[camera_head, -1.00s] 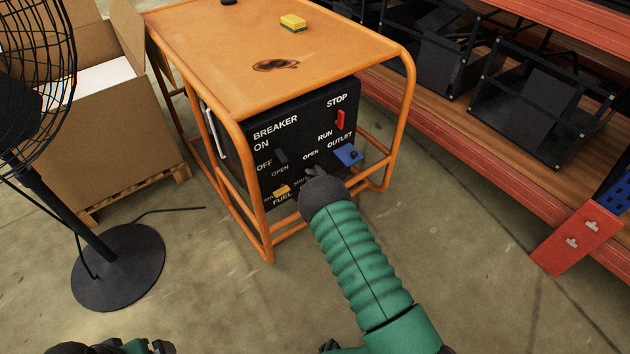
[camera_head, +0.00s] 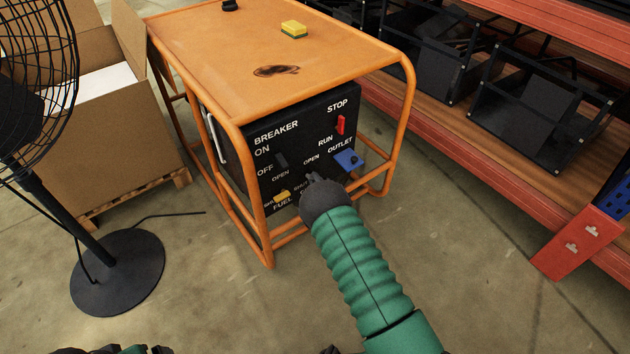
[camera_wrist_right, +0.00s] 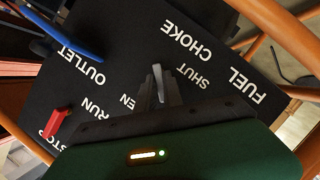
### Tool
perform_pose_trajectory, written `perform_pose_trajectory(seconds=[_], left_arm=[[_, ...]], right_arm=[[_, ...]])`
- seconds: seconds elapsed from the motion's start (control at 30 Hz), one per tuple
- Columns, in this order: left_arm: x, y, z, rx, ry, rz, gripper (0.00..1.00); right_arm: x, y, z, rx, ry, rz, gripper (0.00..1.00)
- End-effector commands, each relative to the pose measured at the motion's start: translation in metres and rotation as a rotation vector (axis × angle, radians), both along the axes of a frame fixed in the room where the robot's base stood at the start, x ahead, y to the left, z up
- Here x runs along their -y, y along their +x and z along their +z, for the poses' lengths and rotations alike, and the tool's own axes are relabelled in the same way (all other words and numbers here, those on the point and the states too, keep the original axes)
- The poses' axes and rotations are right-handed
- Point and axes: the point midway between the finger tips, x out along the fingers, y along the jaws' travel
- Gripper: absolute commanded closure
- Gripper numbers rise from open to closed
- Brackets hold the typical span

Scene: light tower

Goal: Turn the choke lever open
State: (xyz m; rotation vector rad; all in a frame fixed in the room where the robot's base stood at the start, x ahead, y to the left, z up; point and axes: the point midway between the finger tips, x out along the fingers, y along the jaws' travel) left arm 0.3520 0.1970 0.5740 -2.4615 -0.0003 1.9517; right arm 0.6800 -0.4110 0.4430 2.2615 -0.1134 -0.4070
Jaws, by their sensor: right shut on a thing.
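The generator's black front panel (camera_head: 300,135) carries the choke lever, largely hidden behind my right gripper in the head view. In the right wrist view the small grey choke lever (camera_wrist_right: 157,73) stands between the SHUT and OPEN labels, below the word CHOKE, with the lettering upside down. My right gripper (camera_head: 314,179) reaches the lower panel from the front. In the right wrist view its dark fingers (camera_wrist_right: 161,92) are shut on the lever and partly cover the OPEN label. My left gripper does not show clearly; only arm parts appear at the bottom edge.
A blue outlet piece (camera_head: 348,159) and a red run/stop switch (camera_head: 341,125) are right of the gripper. A yellow fuel lever (camera_head: 281,197) is left of it. The orange tube frame (camera_head: 249,200) surrounds the panel. A fan (camera_head: 118,270) stands left; shelving (camera_head: 575,240) is right.

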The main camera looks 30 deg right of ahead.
Motion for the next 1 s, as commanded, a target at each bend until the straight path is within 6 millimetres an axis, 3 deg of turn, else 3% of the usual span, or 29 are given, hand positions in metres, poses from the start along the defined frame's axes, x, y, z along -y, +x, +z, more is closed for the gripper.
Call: perform_pose_trajectory(seconds=[0.27,0.6,1.0], left_arm=[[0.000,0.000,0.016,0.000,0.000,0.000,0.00],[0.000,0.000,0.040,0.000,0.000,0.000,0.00],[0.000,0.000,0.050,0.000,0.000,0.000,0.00]], right_arm=[[0.002,-0.001,0.003,-0.015,0.113,-0.001,1.00],[0.007,-0.002,0.005,-0.037,0.397,-0.004,1.00],[0.013,-0.001,0.004,-0.063,0.710,-0.004,1.00]])
